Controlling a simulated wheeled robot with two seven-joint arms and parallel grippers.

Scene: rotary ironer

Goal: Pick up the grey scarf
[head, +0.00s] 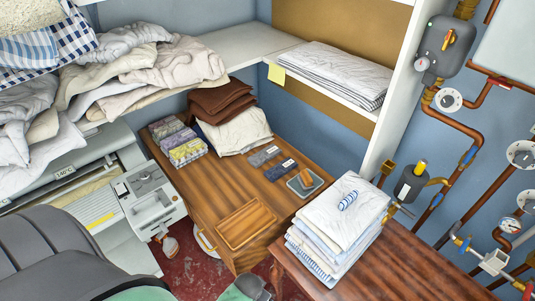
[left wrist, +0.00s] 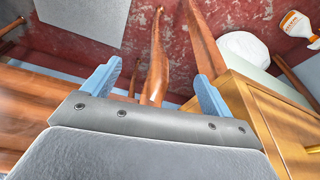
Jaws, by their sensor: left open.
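I cannot pick out a grey scarf for certain. Two small dark grey folded pieces (head: 264,155) lie flat on the wooden cabinet top (head: 195,195), but I cannot tell what they are. Pale greyish and cream cloths (head: 130,45) lie heaped at the upper left of the head view. My left gripper (left wrist: 157,75) shows in the left wrist view with its two blue fingers wide apart and nothing between them. It points down past table legs toward the red floor. My right gripper is not in view.
Brown cloths (head: 218,97), a white cloth (head: 240,131) and several small boxes (head: 178,140) crowd the cabinet's back. Pipes and gauges line the right wall.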

